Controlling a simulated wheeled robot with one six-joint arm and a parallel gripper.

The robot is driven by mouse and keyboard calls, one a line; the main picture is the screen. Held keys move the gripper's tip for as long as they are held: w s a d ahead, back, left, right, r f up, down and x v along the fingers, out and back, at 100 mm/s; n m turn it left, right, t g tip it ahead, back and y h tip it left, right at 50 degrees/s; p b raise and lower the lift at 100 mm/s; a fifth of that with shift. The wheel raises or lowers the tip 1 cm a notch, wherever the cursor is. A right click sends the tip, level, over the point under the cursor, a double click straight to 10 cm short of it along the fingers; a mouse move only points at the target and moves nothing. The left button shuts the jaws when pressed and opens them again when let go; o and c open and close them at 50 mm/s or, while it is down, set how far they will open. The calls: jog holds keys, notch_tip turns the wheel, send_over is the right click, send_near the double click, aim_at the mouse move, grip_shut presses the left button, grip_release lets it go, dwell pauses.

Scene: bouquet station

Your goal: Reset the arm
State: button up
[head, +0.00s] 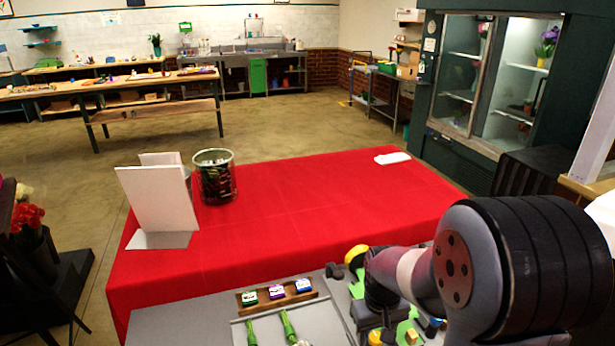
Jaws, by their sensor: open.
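My arm (455,270) reaches in from the lower right of the head view. Its large black joint fills the right corner, and its grey links run left to a dark wrist part above the grey worktop (180,318). I cannot make out my gripper's fingers; the arm or the picture edge hides them. I see nothing held by the arm. Yellow and green pieces (408,330) lie close around and under the wrist, partly covered by it.
Behind is a red-covered table (310,210) with a glass vase (214,178), a white folded board (160,200) and a white cloth (392,158). The table's middle is clear.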

jog(key=m, duration=0.4)
jog(key=shift+m, duration=0.4)
jog(key=m+p, duration=0.1)
jog(key=m, duration=0.3)
jog(key=m+p, duration=0.1)
jog(key=m, duration=0.5)
jog(key=shift+d+m, duration=0.1)
jog(key=shift+m, duration=0.2)
jog(key=shift+r, duration=0.6)
